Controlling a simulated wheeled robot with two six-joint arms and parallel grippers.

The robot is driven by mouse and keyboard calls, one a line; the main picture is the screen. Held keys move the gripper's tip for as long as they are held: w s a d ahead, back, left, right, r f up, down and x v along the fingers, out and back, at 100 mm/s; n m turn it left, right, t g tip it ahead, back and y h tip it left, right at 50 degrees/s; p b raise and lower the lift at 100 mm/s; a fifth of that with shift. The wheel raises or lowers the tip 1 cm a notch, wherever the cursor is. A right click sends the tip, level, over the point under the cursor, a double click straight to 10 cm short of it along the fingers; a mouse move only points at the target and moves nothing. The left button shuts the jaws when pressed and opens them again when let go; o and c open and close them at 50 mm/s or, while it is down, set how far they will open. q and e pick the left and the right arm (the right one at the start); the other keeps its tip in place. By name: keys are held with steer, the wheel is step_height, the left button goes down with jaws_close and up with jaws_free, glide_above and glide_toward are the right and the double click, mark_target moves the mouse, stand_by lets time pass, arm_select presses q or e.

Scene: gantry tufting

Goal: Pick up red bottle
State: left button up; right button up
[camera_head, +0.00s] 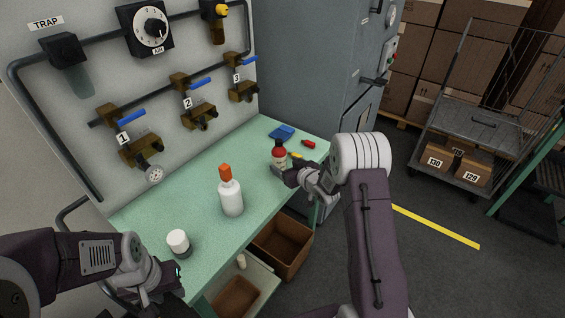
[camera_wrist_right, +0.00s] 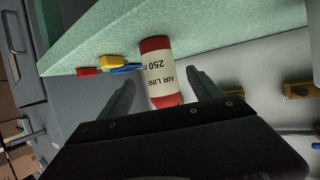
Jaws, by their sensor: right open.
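My right gripper (camera_head: 287,176) is at the bottle. In the wrist view its open fingers (camera_wrist_right: 163,92) lie one on each side of the bottle, with a gap on both sides. My left gripper (camera_head: 172,285) is low at the bench's front left, away from the bottle; its jaws are too dark to read.
A white bottle with an orange cap (camera_head: 230,192) and a white-capped jar (camera_head: 179,243) stand on the green bench (camera_head: 190,198).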

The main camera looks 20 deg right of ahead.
mark_target(282, 163)
steer(key=x, duration=0.3)
steer(key=shift+w+a+f, duration=0.1)
steer(key=shift+w+a, duration=0.15)
steer(key=shift+a, duration=0.05)
steer(key=shift+w+a+f+p, duration=0.1)
steer(key=shift+w+p, duration=0.25)
steer(key=x, duration=0.3)
steer(key=shift+w+f, duration=0.25)
steer(key=shift+w, duration=0.15)
steer(key=shift+w+f, duration=0.1)
steer(key=shift+w, duration=0.15)
steer(key=shift+s, duration=0.1)
steer(key=c, duration=0.4)
jaws_close()
